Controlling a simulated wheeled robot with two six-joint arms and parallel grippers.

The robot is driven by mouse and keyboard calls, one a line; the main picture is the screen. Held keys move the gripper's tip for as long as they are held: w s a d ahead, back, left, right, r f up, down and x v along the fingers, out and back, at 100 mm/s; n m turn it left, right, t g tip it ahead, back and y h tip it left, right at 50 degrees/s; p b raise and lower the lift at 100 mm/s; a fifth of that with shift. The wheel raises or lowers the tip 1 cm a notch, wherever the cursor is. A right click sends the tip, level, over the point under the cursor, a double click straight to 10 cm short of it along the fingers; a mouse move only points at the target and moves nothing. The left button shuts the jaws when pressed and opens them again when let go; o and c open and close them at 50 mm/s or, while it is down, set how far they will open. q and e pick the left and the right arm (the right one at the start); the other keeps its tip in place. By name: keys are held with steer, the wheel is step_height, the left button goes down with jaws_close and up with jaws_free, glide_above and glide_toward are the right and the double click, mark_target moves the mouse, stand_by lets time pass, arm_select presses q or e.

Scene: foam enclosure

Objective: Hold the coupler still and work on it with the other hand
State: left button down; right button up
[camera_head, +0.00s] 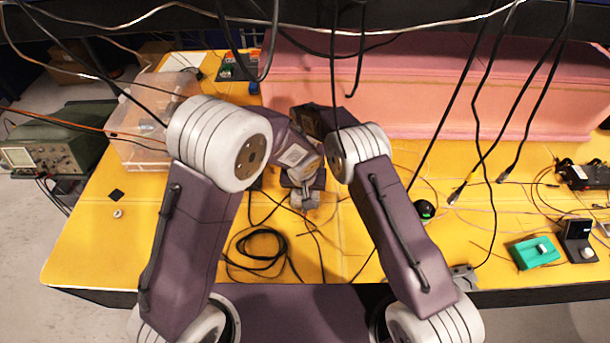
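My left arm comes in from the left and bends toward the table's middle; its wrist end, by the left gripper (302,160), is a dark purple block with a pale square plate. My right arm bends in from the right, and its wrist end, by the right gripper (312,122), lies close behind the left one. The fingertips of both are hidden or too small to make out. A small grey metal cylinder (305,199), perhaps the coupler, shows just below the wrists against a dark block. I cannot tell whether either gripper touches it.
The yellow table (90,235) carries a coiled black cable (262,262) in front. A pink foam block (450,95) stands behind. Loose cables hang across the top.

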arm_select(q)
steer(key=m+h, duration=0.1)
steer(key=m, duration=0.2)
steer(key=shift+a+m, duration=0.15)
steer(key=shift+m, duration=0.15)
steer(key=shift+m+g+h, duration=0.4)
steer(key=shift+m+h, duration=0.1)
steer(key=shift+m, duration=1.3)
steer(key=c, duration=1.3)
jaws_free()
steer(key=shift+o, duration=0.2)
